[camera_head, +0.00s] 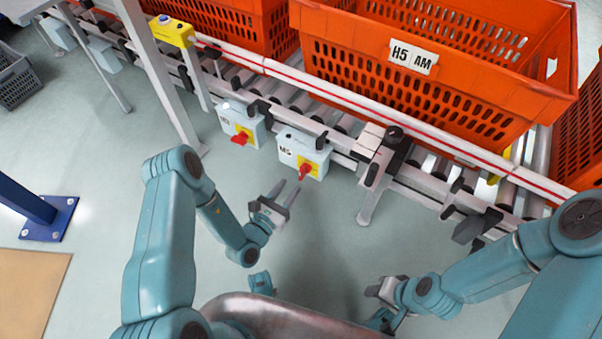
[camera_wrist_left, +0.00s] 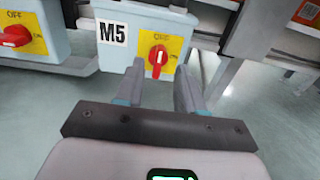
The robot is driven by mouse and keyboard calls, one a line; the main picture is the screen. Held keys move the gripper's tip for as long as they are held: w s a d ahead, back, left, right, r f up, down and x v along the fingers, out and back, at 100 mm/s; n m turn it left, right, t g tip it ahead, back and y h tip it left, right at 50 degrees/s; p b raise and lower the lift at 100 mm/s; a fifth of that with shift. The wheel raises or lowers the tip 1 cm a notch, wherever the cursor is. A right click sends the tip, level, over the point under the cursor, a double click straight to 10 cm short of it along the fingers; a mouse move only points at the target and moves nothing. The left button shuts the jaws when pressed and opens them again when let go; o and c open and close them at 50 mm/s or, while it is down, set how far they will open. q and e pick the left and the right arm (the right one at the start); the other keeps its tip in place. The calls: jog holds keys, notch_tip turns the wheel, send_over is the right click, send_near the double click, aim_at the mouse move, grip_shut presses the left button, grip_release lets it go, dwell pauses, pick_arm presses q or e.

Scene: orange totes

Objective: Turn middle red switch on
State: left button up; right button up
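The switch box marked M5 (camera_head: 289,146) hangs on the conveyor's side rail. Its red switch (camera_head: 305,172) sits on a yellow plate; in the left wrist view this red switch (camera_wrist_left: 158,57) stands roughly upright, its white mark near vertical. A second box (camera_head: 233,118) to the left has a red switch (camera_head: 240,138), turned more sideways in the left wrist view (camera_wrist_left: 15,37). My left gripper (camera_head: 285,187) is open and empty, its fingers pointing at the M5 switch and seemingly just short of it. My right gripper (camera_head: 379,300) is low at the right, away from the boxes; its fingers are unclear.
Orange totes, one labelled H5 AM (camera_head: 450,95), stand on the roller conveyor (camera_head: 340,118) behind the boxes. A yellow box with a blue button (camera_head: 172,30) is at upper left. A grey support leg (camera_head: 372,195) stands right of M5. The floor in front is clear.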

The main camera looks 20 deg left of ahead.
aim_at(300, 173)
pick_arm(q)
jog(key=b+x, duration=0.2)
jog(key=x, duration=0.5)
jog(key=shift+w+d, duration=0.1)
jog(key=shift+w, duration=0.2)
jog(key=c, duration=0.7)
